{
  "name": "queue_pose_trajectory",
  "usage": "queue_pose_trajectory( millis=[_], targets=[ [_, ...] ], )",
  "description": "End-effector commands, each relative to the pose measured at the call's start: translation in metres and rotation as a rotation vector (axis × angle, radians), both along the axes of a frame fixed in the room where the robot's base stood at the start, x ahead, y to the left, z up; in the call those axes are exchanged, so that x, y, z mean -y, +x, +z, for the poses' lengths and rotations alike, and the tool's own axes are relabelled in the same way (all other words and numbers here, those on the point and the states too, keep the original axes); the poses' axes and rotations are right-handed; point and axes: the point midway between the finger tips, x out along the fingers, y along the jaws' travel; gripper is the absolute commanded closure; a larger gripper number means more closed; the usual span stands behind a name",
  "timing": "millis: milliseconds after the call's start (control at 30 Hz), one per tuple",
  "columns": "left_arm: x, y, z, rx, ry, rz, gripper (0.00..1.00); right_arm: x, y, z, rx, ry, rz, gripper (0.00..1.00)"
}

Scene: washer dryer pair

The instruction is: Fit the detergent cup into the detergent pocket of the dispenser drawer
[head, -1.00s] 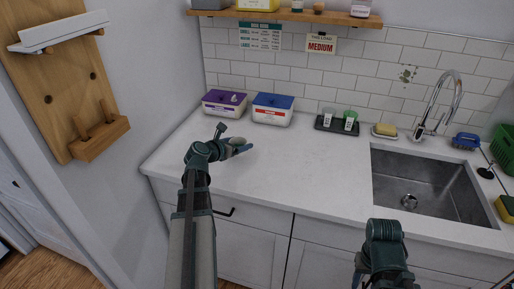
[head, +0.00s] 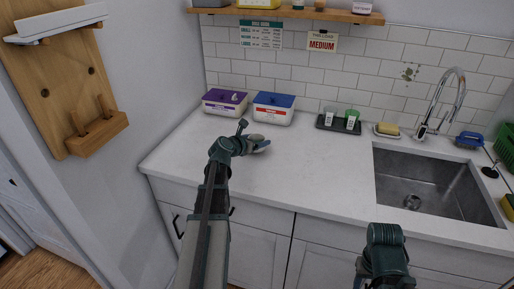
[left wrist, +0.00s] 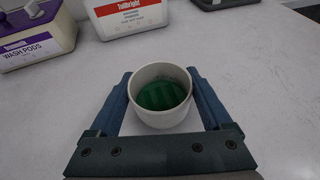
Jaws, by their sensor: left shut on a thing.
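My left gripper (head: 258,145) is over the counter, in front of the white tub with the blue lid. In the left wrist view its two blue fingers (left wrist: 160,105) are shut on the detergent cup (left wrist: 160,113), one on each side. The cup is round and white, appears upright, and is green inside. In the head view the cup is too small and covered to make out. Only a dark joint of my right arm shows at the bottom right; its fingers are out of sight. The dispenser drawer and its detergent pocket are not in view.
The purple-lidded wash pods tub (head: 225,102) and blue-lidded tub (head: 273,108) stand by the wall. A dark tray (head: 338,124) with small containers, a yellow sponge (head: 387,129) and the sink (head: 430,185) with its faucet (head: 440,105) are further right. The counter (head: 310,165) between is clear.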

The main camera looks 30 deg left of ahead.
Motion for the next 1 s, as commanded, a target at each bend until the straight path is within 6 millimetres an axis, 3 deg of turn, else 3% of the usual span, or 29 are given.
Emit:
queue_pose_trajectory(
  millis=[33,100,567,600,700,1000],
  targets=[
    [-0.0001,-0.0001,-0.0128,0.0,0.0,0.0,0.73,0.0,0.0,-0.0129,0.0,0.0,0.0,0.5],
    [-0.0002,-0.0001,-0.018,0.0,0.0,0.0,0.73,0.0,0.0,-0.0181,0.0,0.0,0.0,0.5],
    [-0.0004,-0.0003,-0.0214,0.0,0.0,0.0,0.73,0.0001,0.0,-0.0215,0.0,0.0,0.0,0.5],
    [-0.0004,-0.0003,-0.0201,0.0,0.0,0.0,0.12,0.0,0.0,-0.0201,0.0,0.0,0.0,0.5],
    [-0.0004,-0.0003,-0.0198,0.0,0.0,0.0,0.0,0.0,-0.0001,-0.0197,0.0,0.0,0.0,0.5],
    [-0.0003,-0.0005,-0.0134,0.0,0.0,0.0,0.0,0.0,0.0,-0.0134,0.0,0.0,0.0,0.5]
  ],
)
